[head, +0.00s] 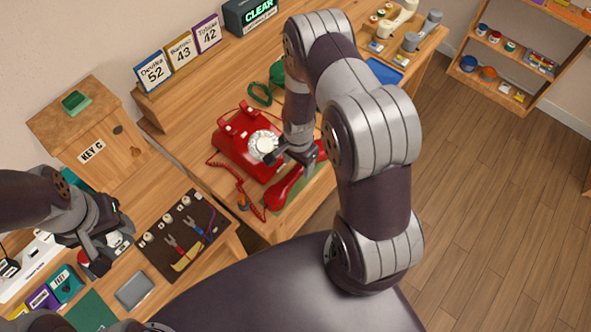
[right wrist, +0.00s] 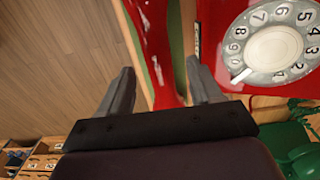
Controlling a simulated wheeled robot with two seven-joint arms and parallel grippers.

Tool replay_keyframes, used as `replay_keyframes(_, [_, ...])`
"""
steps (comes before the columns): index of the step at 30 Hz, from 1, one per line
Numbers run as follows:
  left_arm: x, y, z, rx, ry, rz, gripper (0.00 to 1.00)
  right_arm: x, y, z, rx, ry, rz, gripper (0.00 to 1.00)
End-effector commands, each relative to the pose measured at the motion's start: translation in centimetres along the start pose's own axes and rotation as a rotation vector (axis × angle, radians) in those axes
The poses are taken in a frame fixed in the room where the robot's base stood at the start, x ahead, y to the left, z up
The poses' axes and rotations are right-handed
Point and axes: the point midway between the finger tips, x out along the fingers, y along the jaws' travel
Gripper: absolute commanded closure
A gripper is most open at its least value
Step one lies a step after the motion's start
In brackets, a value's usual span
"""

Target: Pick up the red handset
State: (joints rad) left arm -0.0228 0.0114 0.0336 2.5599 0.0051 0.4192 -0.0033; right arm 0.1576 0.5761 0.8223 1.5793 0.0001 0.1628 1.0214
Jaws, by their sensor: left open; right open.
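The red handset (head: 287,187) lies off its cradle, beside the red dial phone (head: 238,150), over a green mat, with a coiled red cord. My right gripper (head: 283,157) is open above the handset and partly hides it in the head view. In the right wrist view the handset (right wrist: 158,45) appears between the two spread fingertips (right wrist: 161,68); I cannot tell if they touch it. The white dial (right wrist: 275,45) is to the right. My left gripper (head: 104,250) is open at the far left, over small items on the bench.
A dark tool mat (head: 183,238) lies left of the phone. A wooden KEY C box (head: 90,140) stands behind it. Number cards (head: 180,50) line the back ledge. A green phone shows behind my right arm, and green parts (right wrist: 290,135) show in the wrist view. Open floor lies right.

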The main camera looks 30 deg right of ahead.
Motion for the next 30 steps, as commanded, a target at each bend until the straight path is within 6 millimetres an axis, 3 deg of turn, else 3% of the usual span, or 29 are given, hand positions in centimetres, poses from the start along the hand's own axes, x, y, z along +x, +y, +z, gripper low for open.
replay_keyframes(6, [-1.1, 0.0, -0.1, 0.0, 0.001, 0.0, 0.51, 3.6, -0.3, 0.0, 0.0, -0.002, 0.003, 0.36])
replay_keyframes(14, [-1.1, 0.0, -0.1, 0.0, 0.001, 0.0, 0.51, 4.2, -0.3, -0.1, -0.001, -0.001, 0.001, 0.36])
replay_keyframes(18, [-1.1, 0.0, -0.1, 0.0, 0.0, 0.0, 0.51, 4.2, -0.3, -0.1, -0.001, -0.001, 0.001, 0.82])
replay_keyframes(20, [-1.1, 0.0, -0.1, 0.0, 0.001, 0.0, 0.51, 4.2, -0.3, -0.1, -0.001, -0.001, 0.001, 1.0])
replay_keyframes(30, [-0.9, 0.0, -0.1, 0.0, 0.001, 0.0, 0.51, 3.7, -0.5, -0.1, -0.001, 0.001, -0.002, 1.0])
